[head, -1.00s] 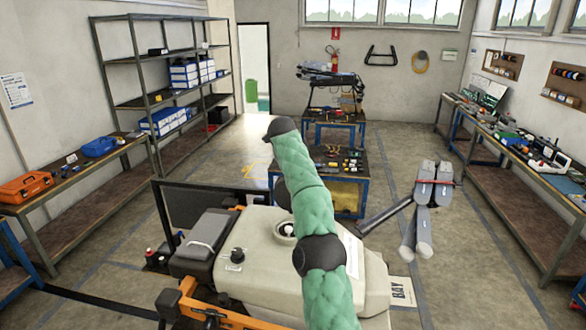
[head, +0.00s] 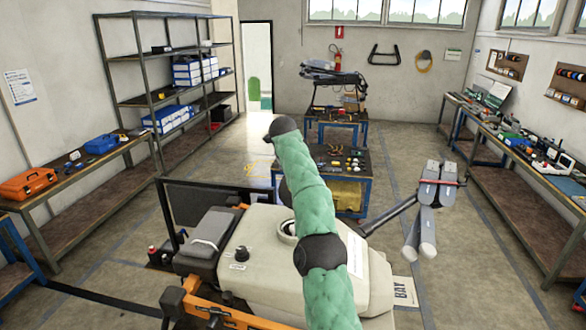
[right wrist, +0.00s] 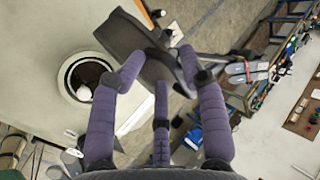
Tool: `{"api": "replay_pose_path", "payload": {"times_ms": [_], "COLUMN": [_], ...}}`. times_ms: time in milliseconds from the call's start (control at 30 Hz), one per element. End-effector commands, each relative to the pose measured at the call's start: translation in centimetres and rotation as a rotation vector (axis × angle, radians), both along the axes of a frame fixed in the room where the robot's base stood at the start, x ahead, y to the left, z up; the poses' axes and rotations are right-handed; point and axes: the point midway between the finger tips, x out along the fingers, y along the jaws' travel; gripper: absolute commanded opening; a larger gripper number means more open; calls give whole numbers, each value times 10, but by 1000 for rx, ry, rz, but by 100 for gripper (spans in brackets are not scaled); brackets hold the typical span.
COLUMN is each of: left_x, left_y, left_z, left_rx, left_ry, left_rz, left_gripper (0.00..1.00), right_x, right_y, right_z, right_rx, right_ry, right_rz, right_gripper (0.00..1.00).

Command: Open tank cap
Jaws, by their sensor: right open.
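The cream spray tank (head: 265,275) stands in front of me in the head view. Its round filler neck (head: 284,229) is partly hidden behind my green-sleeved arm. In the right wrist view the neck (right wrist: 62,76) is a pale ring around a dark hole with a small white piece inside; no cap shows on it. A small black knob (head: 241,254) stands on the tank nearer me. My right gripper (right wrist: 158,65) has its purple fingers apart, beside the neck. A dark angular piece shows at its fingertips; I cannot tell whether it is part of them. My left gripper is out of view.
A grey box (head: 208,240) sits left of the tank. A black drone arm with folded grey propellers (head: 428,215) reaches out to the right. An orange and black bar (head: 215,312) crosses the front. The floor (head: 460,275) at the right is clear.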

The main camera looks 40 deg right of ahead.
Motion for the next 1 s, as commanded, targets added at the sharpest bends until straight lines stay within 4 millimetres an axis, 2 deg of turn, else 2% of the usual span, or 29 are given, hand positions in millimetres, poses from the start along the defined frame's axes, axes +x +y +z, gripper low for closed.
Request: {"api": "replay_pose_path", "payload": {"times_ms": [267,700,1000], "left_x": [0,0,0], "left_y": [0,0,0], "left_z": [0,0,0], "left_rx": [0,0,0], "left_ry": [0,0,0], "left_rz": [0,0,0], "left_gripper": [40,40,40], "right_x": [-9,-37,-45], "right_y": [9,51,60], "right_z": [19,79,93], "right_rx": [-3,-1,-1], "right_ry": [-3,-1,1], "right_rz": [-2,3,2], "right_gripper": [42,42,42]}}
